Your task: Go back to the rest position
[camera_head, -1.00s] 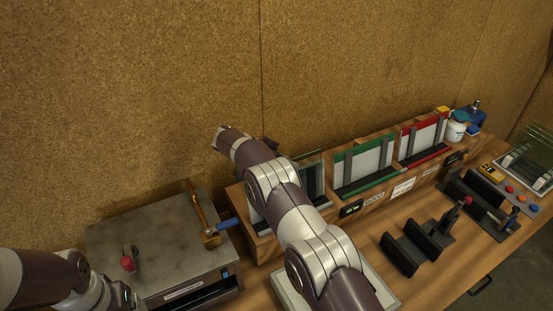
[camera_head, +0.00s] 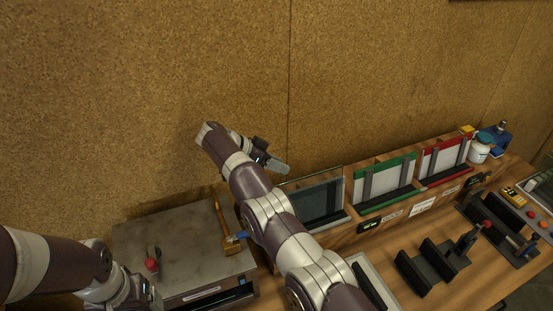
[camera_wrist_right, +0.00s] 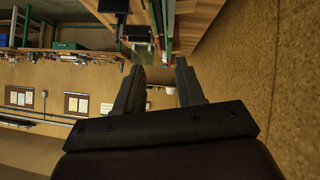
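My right arm reaches up from the bottom middle of the head view. Its gripper (camera_head: 276,162) is raised near the cork wall, at the left end of the row of frames. In the right wrist view the two dark fingers (camera_wrist_right: 158,82) stand apart with nothing between them. My left arm comes in at the lower left, and its gripper (camera_head: 152,296) is partly cut off beside the grey box, so its fingers cannot be made out. A grey glass frame (camera_head: 322,201), a green frame (camera_head: 407,164) and a red frame (camera_head: 463,146) stand in the wooden rack.
A grey metal box (camera_head: 185,249) with a wooden-handled hammer (camera_head: 229,240) and a red-knobbed tool (camera_head: 152,265) stands at left. Black fixtures (camera_head: 432,263), a white jar (camera_head: 479,151) and a yellow meter (camera_head: 514,196) are at right. The cork wall (camera_head: 120,100) closes the back.

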